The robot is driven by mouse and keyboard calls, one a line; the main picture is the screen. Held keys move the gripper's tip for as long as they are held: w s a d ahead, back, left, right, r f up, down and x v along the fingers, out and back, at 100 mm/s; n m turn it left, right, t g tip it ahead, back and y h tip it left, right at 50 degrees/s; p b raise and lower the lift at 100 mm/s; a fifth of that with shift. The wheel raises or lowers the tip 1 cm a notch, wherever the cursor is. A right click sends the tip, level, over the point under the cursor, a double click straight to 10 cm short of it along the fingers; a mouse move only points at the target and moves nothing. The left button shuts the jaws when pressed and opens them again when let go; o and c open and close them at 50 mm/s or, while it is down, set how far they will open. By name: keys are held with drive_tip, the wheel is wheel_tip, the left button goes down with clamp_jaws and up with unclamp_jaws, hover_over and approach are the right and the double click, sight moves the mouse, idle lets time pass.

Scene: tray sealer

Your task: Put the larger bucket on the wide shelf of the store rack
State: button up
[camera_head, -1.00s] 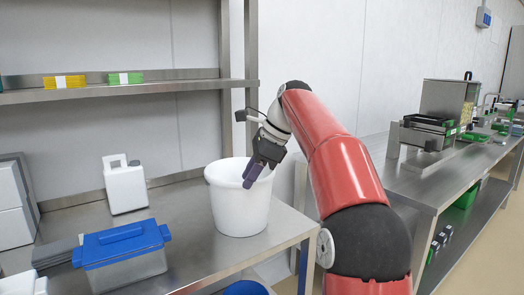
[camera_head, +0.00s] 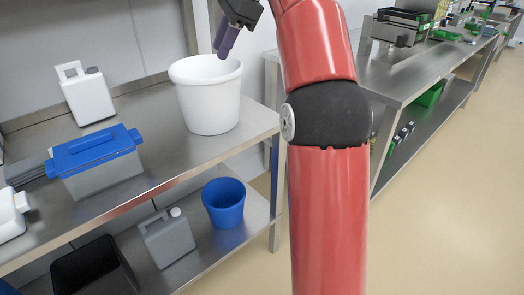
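The larger bucket, a white one (camera_head: 208,108), stands upright on the wide steel surface (camera_head: 165,118) of the rack at left, near its right end. A smaller blue bucket (camera_head: 223,205) stands on the lower shelf (camera_head: 205,255) below it. My gripper (camera_head: 227,45) has purple fingers pointing down at the far side of the white bucket's rim. The fingers overlap each other in this view, so their gap is hidden. I cannot tell whether they touch the rim.
A blue-lidded grey box (camera_head: 97,165) and a white canister (camera_head: 87,97) stand left of the white bucket. A grey canister (camera_head: 167,237) and a black crate (camera_head: 95,270) are on the lower shelf. A steel bench (camera_head: 400,85) stands at right. Floor (camera_head: 440,220) is clear.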

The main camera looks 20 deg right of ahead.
drive_tip(key=s+a+f+n+t+h, duration=0.1)
drive_tip(key=s+a+f+n+h, duration=0.1)
drive_tip(key=s+f+n, duration=0.35)
drive_tip(key=s+a+f+n+t+h, duration=0.1)
drive_tip(key=s+a+f+n, duration=0.15)
drive_tip(key=s, duration=0.55)
drive_tip(key=s+d+f+n+h, duration=0.1)
drive_tip(key=s+f+n, duration=0.9)
drive_tip(key=s+f, duration=0.4)
wheel_tip(320, 180, down, 3)
drive_tip(key=shift+d+f+t+h, duration=0.1)
drive_tip(key=shift+d+t+h, duration=0.2)
drive_tip(key=shift+d+t, duration=0.1)
